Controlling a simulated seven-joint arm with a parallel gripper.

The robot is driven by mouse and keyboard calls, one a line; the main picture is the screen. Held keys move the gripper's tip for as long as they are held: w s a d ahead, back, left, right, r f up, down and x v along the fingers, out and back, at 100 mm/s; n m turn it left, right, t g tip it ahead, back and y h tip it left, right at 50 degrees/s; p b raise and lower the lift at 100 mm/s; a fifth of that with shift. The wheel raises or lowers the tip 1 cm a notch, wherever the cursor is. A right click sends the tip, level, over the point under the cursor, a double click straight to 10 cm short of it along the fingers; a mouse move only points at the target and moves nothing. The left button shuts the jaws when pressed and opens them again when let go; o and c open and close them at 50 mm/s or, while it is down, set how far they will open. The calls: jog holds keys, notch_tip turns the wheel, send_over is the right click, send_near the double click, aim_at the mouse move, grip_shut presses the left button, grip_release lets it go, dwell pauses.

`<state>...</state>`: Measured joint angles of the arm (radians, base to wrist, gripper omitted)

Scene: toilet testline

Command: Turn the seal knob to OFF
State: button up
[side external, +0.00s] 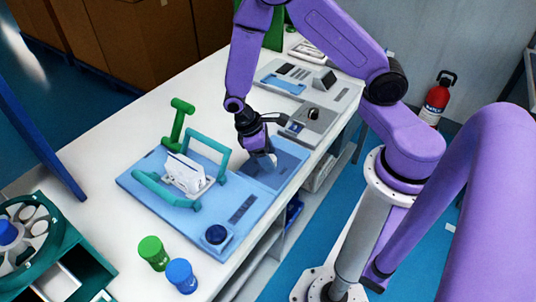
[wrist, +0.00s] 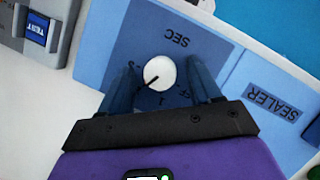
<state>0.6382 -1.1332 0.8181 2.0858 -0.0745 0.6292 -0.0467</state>
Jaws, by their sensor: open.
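The seal knob (wrist: 160,72) is a round white dial with a dark pointer line, set in a dark blue panel (wrist: 196,38) marked SEC. In the wrist view its pointer aims to the lower left, while the OFF mark is at the lower right. A 1 is printed just below the knob. My gripper (wrist: 162,76) is open, with one dark blue finger on each side of the knob. A gap shows between knob and fingers, and I cannot tell any contact. In the side view my gripper (side external: 266,160) is low over the sealer panel, and the knob is mostly hidden.
The light blue sealer (side external: 150,205) carries a teal handle frame (side external: 205,140) around a white part (side external: 187,173). A green handle (side external: 178,120) stands behind it. A grey tester (side external: 312,120) is beside the panel.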

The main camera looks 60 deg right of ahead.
jog(key=c, duration=1)
jog(key=shift+n, duration=0.4)
jog(key=n+t+h, duration=0.1)
jog(key=n, duration=0.2)
jog(key=shift+s+a+n, duration=0.1)
jog(key=shift+n, duration=0.3)
jog(key=n+t, duration=0.1)
jog(key=n, duration=0.1)
jog(key=n+t, duration=0.1)
jog(key=n, duration=0.2)
jog(key=shift+s+n+h, duration=0.15)
jog(key=shift+n+h, duration=0.15)
jog(key=shift+h, duration=0.1)
jog(key=n+t, duration=0.2)
jog(key=n, duration=0.3)
jog(key=shift+s, duration=0.15)
jog(key=shift+n+t+y, duration=0.3)
jog(key=shift+n+t, duration=0.15)
jog(key=shift+n, duration=0.75)
jog(key=shift+n+t+y, duration=0.3)
jog(key=shift+n+t, duration=0.15)
jog(key=shift+n, duration=0.75)
